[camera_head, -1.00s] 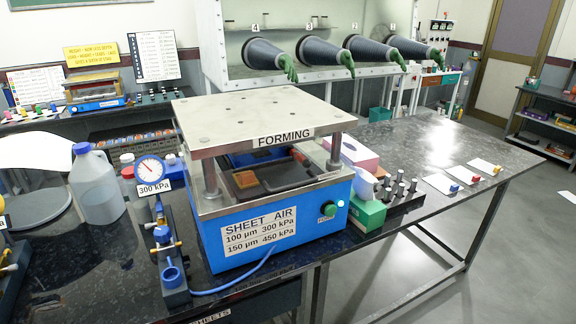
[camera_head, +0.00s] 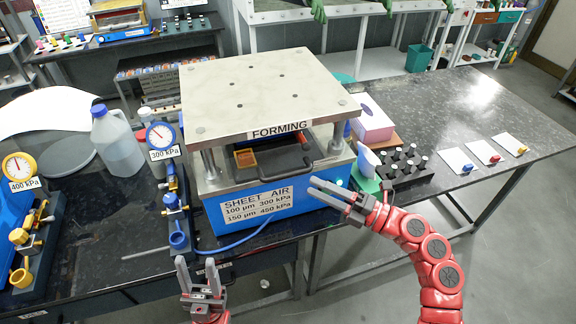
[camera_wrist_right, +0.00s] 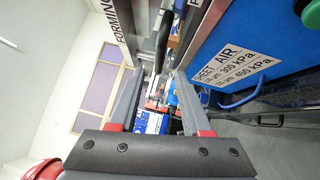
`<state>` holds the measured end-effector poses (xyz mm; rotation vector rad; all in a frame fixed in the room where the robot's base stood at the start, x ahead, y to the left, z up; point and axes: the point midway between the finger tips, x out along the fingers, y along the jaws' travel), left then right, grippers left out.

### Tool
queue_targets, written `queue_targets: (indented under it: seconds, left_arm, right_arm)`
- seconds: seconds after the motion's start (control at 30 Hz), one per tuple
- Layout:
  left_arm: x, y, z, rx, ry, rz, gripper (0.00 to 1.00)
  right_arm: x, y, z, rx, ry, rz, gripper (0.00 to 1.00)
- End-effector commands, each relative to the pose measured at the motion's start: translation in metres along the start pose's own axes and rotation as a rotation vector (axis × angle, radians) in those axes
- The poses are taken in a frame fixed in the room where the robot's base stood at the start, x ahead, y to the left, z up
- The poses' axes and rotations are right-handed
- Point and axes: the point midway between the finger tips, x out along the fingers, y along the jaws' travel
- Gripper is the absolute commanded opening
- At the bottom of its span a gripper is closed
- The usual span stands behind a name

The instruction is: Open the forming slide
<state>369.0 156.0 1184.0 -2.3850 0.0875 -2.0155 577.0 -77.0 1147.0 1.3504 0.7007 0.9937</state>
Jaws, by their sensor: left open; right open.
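The forming press has a blue base (camera_head: 262,205) and a steel top plate (camera_head: 262,92) marked FORMING on posts. Between them sits the dark forming slide (camera_head: 285,160), with a black front handle and an orange-brown block (camera_head: 245,158) at its left. My right gripper (camera_head: 312,190) is open and empty in front of the press, its fingers pointing left just below the slide's handle. In the right wrist view, the dark handle (camera_wrist_right: 163,42) shows beyond and between the open fingers. My left gripper (camera_head: 194,262) is open and empty, pointing up, in front of the table's front edge.
Gauge stands of 300 kPa (camera_head: 161,138) and 400 kPa (camera_head: 19,168) stand left of the press, near a plastic jug (camera_head: 117,145). A black peg rack (camera_head: 403,168) and pink box (camera_head: 371,122) are at the right. The table beyond is mostly clear, with several white cards.

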Motion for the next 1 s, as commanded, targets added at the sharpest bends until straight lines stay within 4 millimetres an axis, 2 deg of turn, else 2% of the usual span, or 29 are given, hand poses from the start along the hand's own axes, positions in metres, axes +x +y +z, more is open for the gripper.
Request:
queue_targets:
  seconds: [0.03,0.1,0.33,0.5,0.8,1.0]
  left_arm:
    - [0.011,-0.001,-0.002,0.000,0.000,0.000,0.50]
    - [0.017,-0.001,-0.003,0.000,0.000,0.000,0.50]
    - [0.032,-0.002,-0.005,0.000,0.000,0.000,0.50]
    - [0.035,-0.002,-0.006,0.000,0.000,0.000,0.50]
    - [0.035,-0.002,-0.006,0.000,0.000,0.000,0.50]
    - [0.035,-0.002,-0.006,0.000,0.000,0.000,0.50]
  right_arm:
    - [0.014,0.006,0.000,0.002,0.003,0.003,0.48]
    - [0.030,0.006,0.000,0.004,0.003,0.003,0.48]
    - [0.070,0.004,0.000,0.001,0.003,0.002,0.48]
    - [0.083,0.002,0.000,0.000,0.001,0.002,0.48]
    - [0.085,0.000,0.000,0.000,0.001,0.000,0.48]
    - [0.085,0.000,0.000,0.001,0.001,0.001,0.12]
